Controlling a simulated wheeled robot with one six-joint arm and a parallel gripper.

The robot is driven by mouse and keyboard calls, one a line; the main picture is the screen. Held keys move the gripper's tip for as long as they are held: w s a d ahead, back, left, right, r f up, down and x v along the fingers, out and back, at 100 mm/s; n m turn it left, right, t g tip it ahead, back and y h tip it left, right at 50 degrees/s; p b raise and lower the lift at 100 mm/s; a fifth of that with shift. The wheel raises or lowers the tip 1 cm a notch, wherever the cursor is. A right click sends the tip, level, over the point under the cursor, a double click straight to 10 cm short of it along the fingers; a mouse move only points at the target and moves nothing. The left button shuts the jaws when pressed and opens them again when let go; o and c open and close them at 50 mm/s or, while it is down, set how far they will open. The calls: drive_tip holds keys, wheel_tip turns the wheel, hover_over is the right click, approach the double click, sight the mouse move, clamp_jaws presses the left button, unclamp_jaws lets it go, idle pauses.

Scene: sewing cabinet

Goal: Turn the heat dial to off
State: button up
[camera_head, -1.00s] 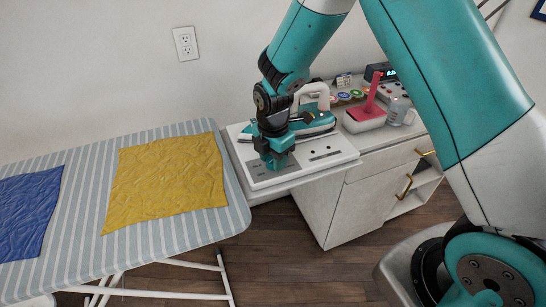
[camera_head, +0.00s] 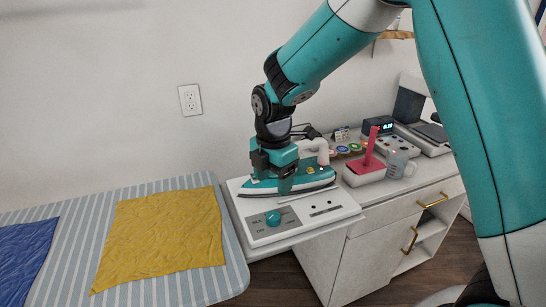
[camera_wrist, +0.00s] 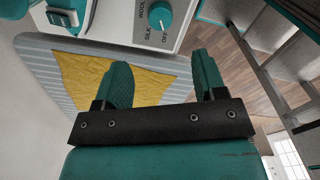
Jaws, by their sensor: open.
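The heat dial (camera_head: 273,217) is a round teal knob on the front of the white iron base (camera_head: 322,214), with printed labels beside it. In the wrist view the dial (camera_wrist: 160,15) shows at the top edge, with WOOL, SILK and OFF around it. A small pale mark shows on the dial, but I cannot tell for certain which label it points to. My gripper (camera_head: 286,186) is above and behind the dial, in front of the iron, apart from the dial. Its two teal fingers (camera_wrist: 163,72) are spread with nothing between them.
The teal iron (camera_head: 315,176) rests on the base behind the dial. The ironing board (camera_head: 230,250) with a yellow cloth (camera_head: 163,238) is at the left. A red-handled item (camera_head: 368,160), a clear jug (camera_head: 397,163) and a clock (camera_head: 378,126) stand on the cabinet to the right.

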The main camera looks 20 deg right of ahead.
wheel_tip(320, 180, up, 7)
drive_tip(key=shift+f, duration=0.2)
idle(0.4)
drive_tip(key=s+a+r+m+y, duration=0.2)
drive_tip(key=s+m, duration=0.5)
drive_tip(key=s, duration=0.5)
drive_tip(key=s+a+r+m+y, duration=0.2)
drive_tip(key=s+m, duration=0.6)
drive_tip(key=s, duration=0.4)
drive_tip(key=shift+s+a+m, duration=0.3)
drive_tip(key=shift+s+a, duration=0.05)
drive_tip(key=shift+s, duration=0.05)
drive_tip(key=shift+r, duration=0.1)
